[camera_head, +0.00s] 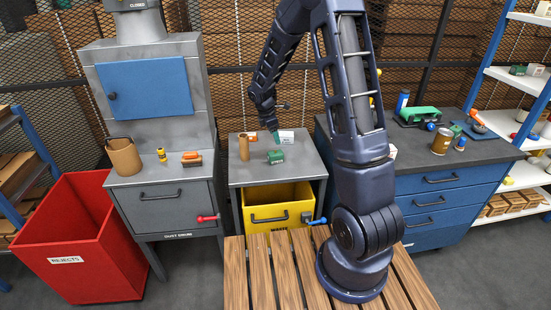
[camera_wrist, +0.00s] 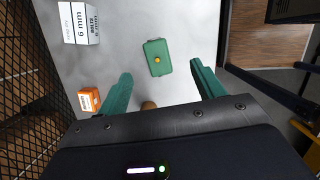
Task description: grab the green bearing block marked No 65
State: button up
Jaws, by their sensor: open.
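A green block (camera_head: 275,157) sits on the small grey table (camera_head: 309,162) in the middle of the head view. In the wrist view the green block (camera_wrist: 153,48) has a yellow round spot on its top and lies slightly tilted, between and beyond the fingertips. Its marking cannot be read in either view. My gripper (camera_wrist: 161,68) is open and empty, with two green fingers apart. In the head view my gripper (camera_head: 274,137) hangs above the table, over the far side of the block, and seems apart from it.
On the same table stand a brown cylinder (camera_head: 244,147), a white bolts box (camera_wrist: 78,22) and a small orange box (camera_wrist: 89,99). A yellow waste bin (camera_head: 278,207) is below. A grey cabinet (camera_head: 165,205) is left; a blue drawer cabinet (camera_head: 440,205) with several items is right.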

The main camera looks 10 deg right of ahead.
aim_at(277, 152)
jog(key=shift+w+a+f+n, duration=0.15)
jog(key=shift+f, duration=0.3)
jog(key=shift+w+a+f+n, duration=0.1)
jog(key=shift+a+f+n, duration=0.05)
jog(key=shift+f, duration=0.25)
jog(key=x, duration=0.5)
jog(key=shift+f, duration=0.2)
jog(key=shift+a+x, duration=0.15)
jog(key=shift+x, duration=1.15)
jog(key=shift+a+x, duration=0.15)
jog(key=shift+x, duration=1.15)
jog(key=shift+w, duration=0.2)
grip_shut()
